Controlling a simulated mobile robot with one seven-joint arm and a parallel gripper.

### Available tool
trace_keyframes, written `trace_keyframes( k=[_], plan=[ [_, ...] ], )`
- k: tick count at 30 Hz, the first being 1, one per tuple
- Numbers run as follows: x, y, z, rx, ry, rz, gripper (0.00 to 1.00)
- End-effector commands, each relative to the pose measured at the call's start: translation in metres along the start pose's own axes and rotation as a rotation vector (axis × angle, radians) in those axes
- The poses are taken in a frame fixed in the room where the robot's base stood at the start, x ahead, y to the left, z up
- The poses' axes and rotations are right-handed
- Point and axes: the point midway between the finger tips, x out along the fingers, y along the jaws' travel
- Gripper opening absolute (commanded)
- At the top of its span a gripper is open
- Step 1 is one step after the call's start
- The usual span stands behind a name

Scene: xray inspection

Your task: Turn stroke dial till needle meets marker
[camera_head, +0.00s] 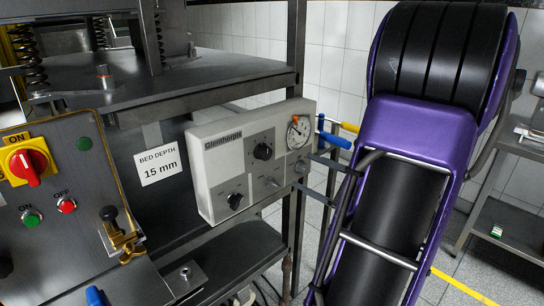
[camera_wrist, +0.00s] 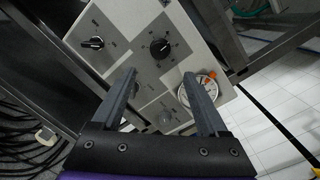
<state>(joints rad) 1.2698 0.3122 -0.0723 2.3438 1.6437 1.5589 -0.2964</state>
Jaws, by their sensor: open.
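A grey control box (camera_head: 222,148) carries a round white gauge (camera_head: 298,132) with an orange mark at its rim. The needle is too small to read against the mark. A black dial (camera_head: 263,151) sits left of the gauge, and a second black dial (camera_head: 235,200) sits lower left. I cannot read which is the stroke dial. In the wrist view my gripper (camera_wrist: 160,76) is open and empty, its fingers pointing at the box. The nearer dial (camera_wrist: 159,48) shows just beyond and between the fingertips. The gauge (camera_wrist: 206,84) is partly hidden behind the right finger. The other dial (camera_wrist: 94,43) is up left.
A sign (camera_head: 160,165) reads "BED DEPTH 15 mm". At left a panel (camera_head: 82,180) holds a red switch on yellow and ON/OFF buttons. A blue-handled lever (camera_head: 335,140) sticks out right of the gauge. A steel post (camera_head: 295,60) stands behind the box.

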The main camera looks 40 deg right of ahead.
Motion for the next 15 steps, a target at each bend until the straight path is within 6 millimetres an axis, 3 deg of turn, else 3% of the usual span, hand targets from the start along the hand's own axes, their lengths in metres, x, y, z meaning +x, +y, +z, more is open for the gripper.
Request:
trace_keyframes(
  k=[9, 15],
  plan=[
    [0.071, 0.001, 0.0, 0.0, -0.003, 0.004, 0.77],
    [0.103, 0.001, 0.0, 0.0, -0.001, 0.002, 0.77]
  ],
)
